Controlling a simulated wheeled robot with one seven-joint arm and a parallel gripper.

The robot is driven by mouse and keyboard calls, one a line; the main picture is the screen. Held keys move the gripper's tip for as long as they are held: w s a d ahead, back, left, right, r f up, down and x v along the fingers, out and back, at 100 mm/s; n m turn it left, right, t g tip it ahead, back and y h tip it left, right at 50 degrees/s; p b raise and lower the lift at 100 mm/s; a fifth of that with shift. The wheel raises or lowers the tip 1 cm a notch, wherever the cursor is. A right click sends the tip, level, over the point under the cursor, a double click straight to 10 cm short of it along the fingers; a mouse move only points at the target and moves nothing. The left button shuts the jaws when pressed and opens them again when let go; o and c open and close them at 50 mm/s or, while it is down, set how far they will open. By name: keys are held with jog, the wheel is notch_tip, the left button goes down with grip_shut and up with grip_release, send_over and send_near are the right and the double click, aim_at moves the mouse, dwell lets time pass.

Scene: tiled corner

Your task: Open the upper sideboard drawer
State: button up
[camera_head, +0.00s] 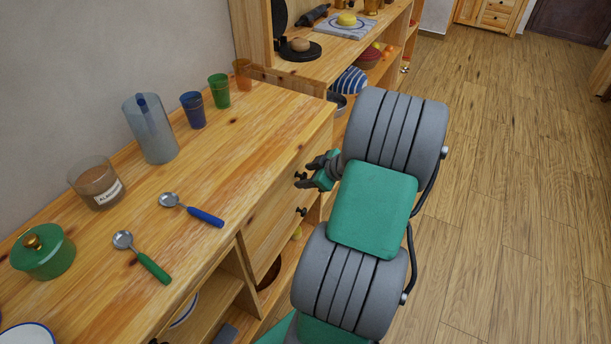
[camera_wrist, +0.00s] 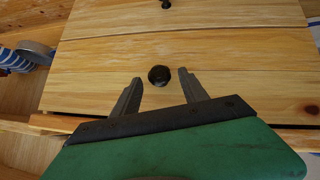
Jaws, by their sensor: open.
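The wooden sideboard (camera_head: 190,245) stands at the left in the head view. The upper drawer (camera_head: 280,190) is closed, with a dark round knob (camera_head: 299,176). The lower drawer's knob (camera_head: 301,211) shows below it. My gripper (camera_head: 308,173) is at the upper drawer's front, close to its knob. In the wrist view, which appears upside down, the upper knob (camera_wrist: 159,75) lies between the tips of my open gripper (camera_wrist: 160,80), with gaps on both sides. I cannot tell whether the tips reach past the knob. The other knob (camera_wrist: 166,4) is at the top edge.
On the sideboard top stand a pitcher (camera_head: 151,130), several cups, a jar (camera_head: 97,184), a green lidded pot (camera_head: 43,252) and two ladles (camera_head: 191,210). A shelf unit (camera_head: 350,50) adjoins the far end. The wooden floor (camera_head: 500,200) at right is clear.

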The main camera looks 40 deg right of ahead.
jog(key=shift+w+f, duration=0.45)
jog(key=shift+c, duration=0.5)
grip_shut()
dwell(0.6)
